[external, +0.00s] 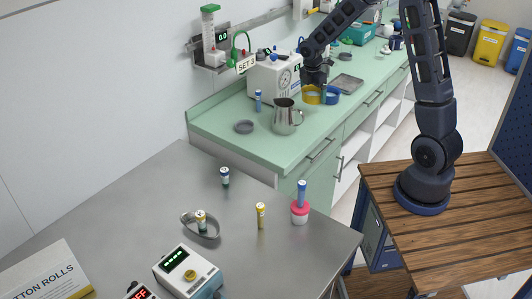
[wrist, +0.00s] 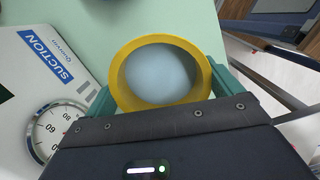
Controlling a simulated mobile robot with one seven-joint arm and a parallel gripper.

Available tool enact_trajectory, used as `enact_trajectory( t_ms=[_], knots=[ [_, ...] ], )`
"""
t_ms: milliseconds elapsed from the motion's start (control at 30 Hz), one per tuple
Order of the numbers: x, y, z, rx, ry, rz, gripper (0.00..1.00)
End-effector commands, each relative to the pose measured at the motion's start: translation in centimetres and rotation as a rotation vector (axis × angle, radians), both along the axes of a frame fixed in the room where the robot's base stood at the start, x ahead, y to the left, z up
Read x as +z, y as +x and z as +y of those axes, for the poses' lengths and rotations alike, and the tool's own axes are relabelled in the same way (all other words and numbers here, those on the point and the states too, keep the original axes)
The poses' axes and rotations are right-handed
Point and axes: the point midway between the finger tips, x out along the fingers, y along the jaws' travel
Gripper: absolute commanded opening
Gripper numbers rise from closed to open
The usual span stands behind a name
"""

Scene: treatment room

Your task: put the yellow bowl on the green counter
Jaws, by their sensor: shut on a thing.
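The yellow bowl (external: 311,95) is at the green counter (external: 255,146), right of the white suction unit. It also shows in the wrist view (wrist: 160,40), with a pale blue inside. My gripper (external: 318,88) is shut on the bowl; in the wrist view the greenish fingers (wrist: 160,92) show at its left and right sides. The green surface lies beneath it. I cannot tell whether the bowl touches the counter.
A blue cup (external: 333,95) is close to the bowl's right. The suction unit (external: 274,80) with its dial is to the left. A metal jug (external: 287,117), a grey dish (external: 244,127) and a metal tray (external: 347,83) are on the counter. Bare counter lies at the near end.

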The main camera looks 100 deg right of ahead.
Motion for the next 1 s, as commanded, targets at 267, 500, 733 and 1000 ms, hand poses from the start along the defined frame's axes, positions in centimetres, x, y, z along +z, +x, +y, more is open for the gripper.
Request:
enact_trajectory(
  t_ms=[267, 500, 733, 1000],
  knots=[
    [-2.6, 0.0, 0.0, 0.001, 0.0, 0.0, 0.67],
    [-5.0, 0.0, 0.1, 0.001, 0.003, 0.002, 0.67],
    [-6.8, 0.0, 0.0, 0.0, 0.0, 0.0, 0.67],
    [-7.0, 0.0, 0.0, 0.0, 0.0, 0.0, 0.67]
  ],
)
